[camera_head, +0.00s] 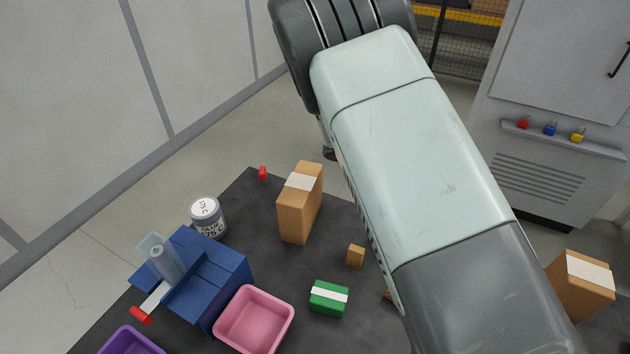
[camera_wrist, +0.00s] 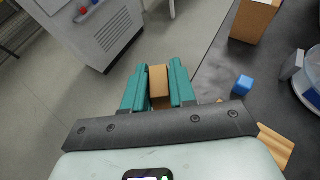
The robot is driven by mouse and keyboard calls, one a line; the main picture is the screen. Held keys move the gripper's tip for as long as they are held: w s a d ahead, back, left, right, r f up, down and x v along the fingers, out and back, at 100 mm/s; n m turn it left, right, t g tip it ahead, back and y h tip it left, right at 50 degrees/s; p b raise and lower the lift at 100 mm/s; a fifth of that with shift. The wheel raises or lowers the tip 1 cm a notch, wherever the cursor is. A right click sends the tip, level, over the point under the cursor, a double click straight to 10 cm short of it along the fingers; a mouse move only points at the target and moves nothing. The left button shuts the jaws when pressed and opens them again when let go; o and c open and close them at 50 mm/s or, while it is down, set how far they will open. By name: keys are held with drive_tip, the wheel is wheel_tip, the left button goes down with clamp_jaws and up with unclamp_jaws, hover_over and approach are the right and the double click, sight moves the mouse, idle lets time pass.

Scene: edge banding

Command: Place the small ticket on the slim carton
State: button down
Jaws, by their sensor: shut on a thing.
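My gripper (camera_wrist: 158,88) has teal fingers, shut on a small brown block (camera_wrist: 158,82) in the wrist view, held over the floor beside the dark table's edge. In the head view my arm hides the gripper. A tall, slim brown carton (camera_head: 298,213) with a white band on top stands upright on the table, left of my arm. Another brown carton (camera_head: 575,298) with a white label stands at the right. The wrist view shows part of a brown carton (camera_wrist: 254,20); I cannot tell which. I cannot make out a small ticket in either view.
The dark table (camera_head: 265,260) carries a blue machine (camera_head: 212,275), a grey tin (camera_head: 207,218), a pink tray (camera_head: 253,318), a green box (camera_head: 329,298) and a small brown cube (camera_head: 355,256). The wrist view shows a blue cube (camera_wrist: 243,85) and a tan piece (camera_wrist: 275,147) near the gripper.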

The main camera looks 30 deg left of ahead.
drive_tip(key=s+a+r+n+t+y, duration=0.2)
drive_tip(key=s+a+r, duration=0.1)
drive_tip(key=a, duration=0.5)
drive_tip(key=s+a+r+n+t+y, duration=0.15)
drive_tip(key=s+a, duration=0.25)
drive_tip(key=a, duration=0.4)
drive_tip(key=s+a+r+n+t+y, duration=0.1)
drive_tip(key=s+a+r+n+y, duration=0.2)
drive_tip(key=a, duration=0.6)
hover_over(301, 182)
wheel_tip(301, 182, down, 4)
drive_tip(key=shift+h, duration=0.35)
drive_tip(key=shift+f, duration=2.55)
drive_tip(key=shift+f, duration=0.1)
drive_tip(key=c, duration=0.9)
unclamp_jaws()
